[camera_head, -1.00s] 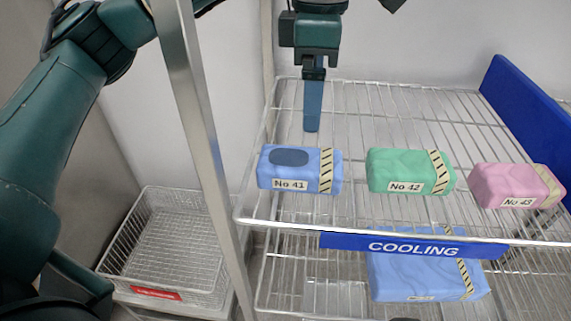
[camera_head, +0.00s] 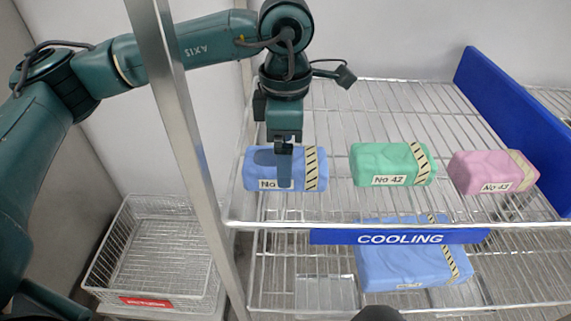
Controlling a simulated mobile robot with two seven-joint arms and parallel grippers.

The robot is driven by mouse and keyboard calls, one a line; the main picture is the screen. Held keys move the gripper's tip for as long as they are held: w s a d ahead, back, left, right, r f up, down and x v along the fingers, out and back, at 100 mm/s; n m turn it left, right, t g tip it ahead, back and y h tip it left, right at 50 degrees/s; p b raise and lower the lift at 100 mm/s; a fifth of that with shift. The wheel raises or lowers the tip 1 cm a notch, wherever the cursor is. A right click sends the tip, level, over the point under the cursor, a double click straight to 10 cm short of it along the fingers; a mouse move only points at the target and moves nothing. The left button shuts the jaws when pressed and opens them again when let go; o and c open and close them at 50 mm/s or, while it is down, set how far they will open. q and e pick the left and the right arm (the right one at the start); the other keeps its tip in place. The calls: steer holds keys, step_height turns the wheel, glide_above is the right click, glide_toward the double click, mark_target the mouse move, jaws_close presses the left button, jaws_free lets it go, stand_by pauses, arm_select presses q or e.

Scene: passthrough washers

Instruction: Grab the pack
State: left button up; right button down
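Several wrapped packs lie on the wire rack. The blue pack No 41 (camera_head: 256,164) is at the left of the upper shelf, the green pack No 42 (camera_head: 385,160) in the middle and the pink pack No 43 (camera_head: 488,168) at the right. Another blue pack (camera_head: 400,262) lies on the lower shelf. My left gripper (camera_head: 284,180) points down over pack No 41, and its blue finger covers part of the label. I cannot tell whether it touches the pack or how far the fingers are apart. A dark rounded shape shows at the bottom edge; no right gripper is recognisable.
The upper wire shelf (camera_head: 345,115) has free room behind the packs. A blue divider panel (camera_head: 510,120) stands at the right. A metal post (camera_head: 180,120) rises at the left front, near my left arm. A wire basket (camera_head: 150,250) with a red label stands lower left.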

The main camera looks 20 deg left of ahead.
arm_select(q)
steer(key=shift+f, duration=1.4)
steer(key=shift+c, duration=0.4)
steer(key=shift+r, duration=0.1)
steer(key=c, duration=1.2)
steer(key=shift+o, duration=0.2)
